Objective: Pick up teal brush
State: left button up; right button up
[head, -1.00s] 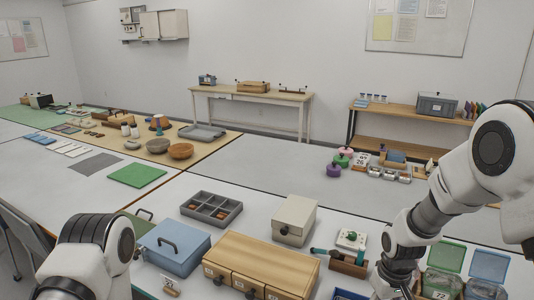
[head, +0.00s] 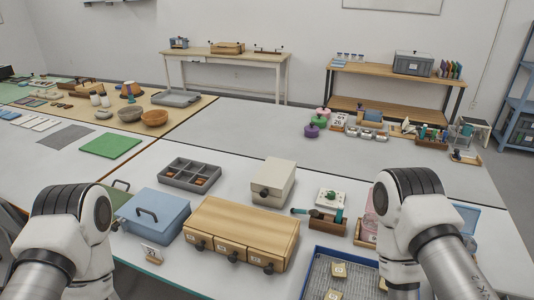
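A teal-handled tool (head: 299,211), which looks like the brush, lies at a wooden holder (head: 327,226) on the near table, right of the wooden drawer box. A small upright teal piece (head: 339,214) stands at the right end of the same holder. Both are small in the head view, so I cannot tell their exact shape. My left and right arms show at the lower left and lower right, but both grippers are out of the picture. The right arm covers part of a pink clear-lidded box just right of the holder.
The wooden drawer box (head: 243,235), blue box (head: 153,216), cream box (head: 273,184) and grey compartment tray (head: 191,174) stand near the holder. A blue-rimmed tray (head: 309,281) lies in front. The grey table (head: 262,128) behind is mostly clear.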

aim_at(315, 212)
jog(key=i+j, duration=0.1)
jog(key=j, duration=0.25)
jog(key=i+j, duration=0.1)
jog(key=j, duration=0.25)
jog(key=z, duration=0.5)
jog(key=i+l+z, duration=0.1)
jog(key=z, duration=0.35)
jog(key=i+z, duration=0.1)
jog(key=z, duration=0.85)
jog(key=i+u, duration=0.1)
jog(key=i, duration=0.65)
